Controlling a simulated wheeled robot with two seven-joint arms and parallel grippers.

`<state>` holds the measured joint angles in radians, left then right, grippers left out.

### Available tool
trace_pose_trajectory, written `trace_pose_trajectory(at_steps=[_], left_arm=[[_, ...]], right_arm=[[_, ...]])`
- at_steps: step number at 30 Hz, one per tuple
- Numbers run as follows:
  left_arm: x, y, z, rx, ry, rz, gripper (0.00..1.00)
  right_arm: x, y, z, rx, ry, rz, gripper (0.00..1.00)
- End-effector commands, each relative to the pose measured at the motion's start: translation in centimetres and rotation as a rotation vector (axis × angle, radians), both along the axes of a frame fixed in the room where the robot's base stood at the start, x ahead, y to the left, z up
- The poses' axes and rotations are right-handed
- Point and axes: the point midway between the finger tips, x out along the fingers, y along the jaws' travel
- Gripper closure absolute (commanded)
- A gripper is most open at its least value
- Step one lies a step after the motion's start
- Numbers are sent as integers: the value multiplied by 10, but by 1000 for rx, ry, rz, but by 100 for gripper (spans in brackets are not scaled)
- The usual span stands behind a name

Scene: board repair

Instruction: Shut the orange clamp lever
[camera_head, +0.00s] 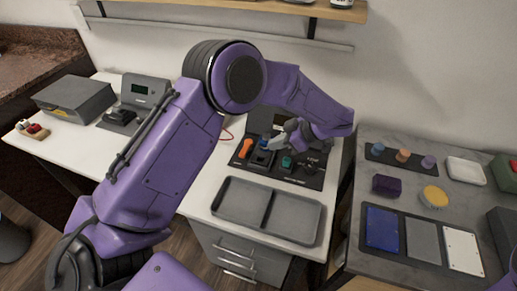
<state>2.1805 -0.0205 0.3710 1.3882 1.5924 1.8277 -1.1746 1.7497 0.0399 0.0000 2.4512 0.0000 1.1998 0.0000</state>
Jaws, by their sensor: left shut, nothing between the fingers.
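The orange clamp lever (245,149) stands tilted at the left end of a black fixture panel (303,181) on the white bench. My left gripper (268,146) is shut and empty, a little to the right of the lever, over the blue part (263,144) of the panel. I cannot tell whether its tips touch anything there. My left arm crosses the view and hides part of the bench.
A grey two-part tray (268,209) lies in front of the panel. A teal part (287,162) sits on the panel right of the blue one. A grey table (349,226) at the right holds coloured pieces and plates. A wooden shelf (340,12) hangs above.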

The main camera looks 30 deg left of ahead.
Motion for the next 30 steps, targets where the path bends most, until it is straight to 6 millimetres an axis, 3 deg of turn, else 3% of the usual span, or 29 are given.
trace_pose_trajectory(at_steps=[15,30], left_arm=[[-14,62,-58,1,2,-1,100],[-16,70,-66,0,0,-1,100]], right_arm=[[1,0,14,0,-1,0,57],[1,0,15,0,-2,0,57]])
